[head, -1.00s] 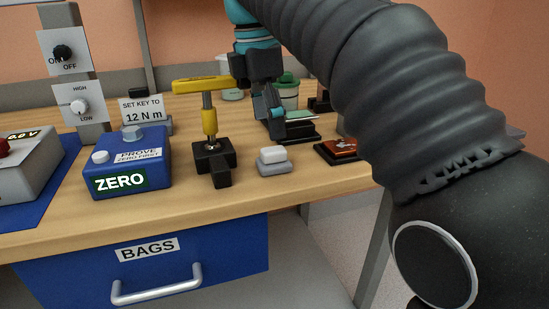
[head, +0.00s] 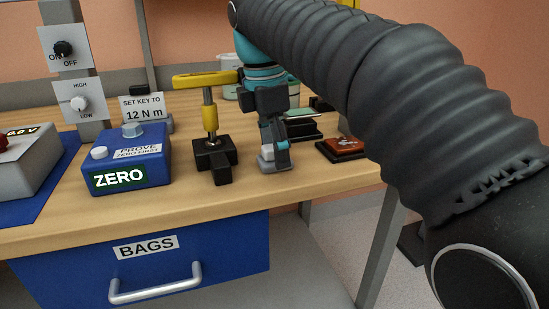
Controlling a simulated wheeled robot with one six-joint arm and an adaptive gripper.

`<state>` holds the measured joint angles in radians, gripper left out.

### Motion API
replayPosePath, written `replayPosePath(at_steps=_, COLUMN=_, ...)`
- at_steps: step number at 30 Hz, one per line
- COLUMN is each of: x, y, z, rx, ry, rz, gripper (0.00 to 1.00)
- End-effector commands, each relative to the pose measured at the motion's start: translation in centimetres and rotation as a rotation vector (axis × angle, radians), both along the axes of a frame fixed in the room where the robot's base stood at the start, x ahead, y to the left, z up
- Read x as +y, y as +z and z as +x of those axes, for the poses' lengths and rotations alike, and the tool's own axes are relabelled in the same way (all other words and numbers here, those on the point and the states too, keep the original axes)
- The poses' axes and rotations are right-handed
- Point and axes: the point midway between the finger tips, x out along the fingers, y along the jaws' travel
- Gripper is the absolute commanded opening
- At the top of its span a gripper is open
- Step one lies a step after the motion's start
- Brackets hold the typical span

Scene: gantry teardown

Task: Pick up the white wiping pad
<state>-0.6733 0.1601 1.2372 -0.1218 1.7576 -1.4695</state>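The white wiping pad (head: 265,153) sits on a small grey base (head: 267,166) near the front edge of the bench, right of the yellow-topped tool. My gripper (head: 277,156) points down right at the pad, with its finger in front of the pad's right part. Only the pad's left part shows. The other finger is hidden, so I cannot tell whether the fingers touch the pad or how wide they are apart.
The yellow torque tool on a black stand (head: 212,150) is close on the left. The blue ZERO box (head: 130,160) is further left. A blue BAGS drawer (head: 150,265) hangs below the bench.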

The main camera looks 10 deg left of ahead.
Motion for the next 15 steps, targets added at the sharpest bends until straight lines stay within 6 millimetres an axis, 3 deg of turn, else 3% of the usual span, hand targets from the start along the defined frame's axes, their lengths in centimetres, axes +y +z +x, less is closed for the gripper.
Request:
replayPosePath(at_steps=1, x=0.0, y=0.01, z=0.0, rx=0.0, ry=0.0, rz=0.0, gripper=0.51)
replayPosePath(at_steps=5, x=-0.01, y=0.0, z=0.01, rx=0.0, ry=0.0, rz=0.0, gripper=0.19)
replayPosePath(at_steps=15, x=0.0, y=0.15, z=0.01, rx=0.0, ry=0.0, rz=0.0, gripper=0.17)
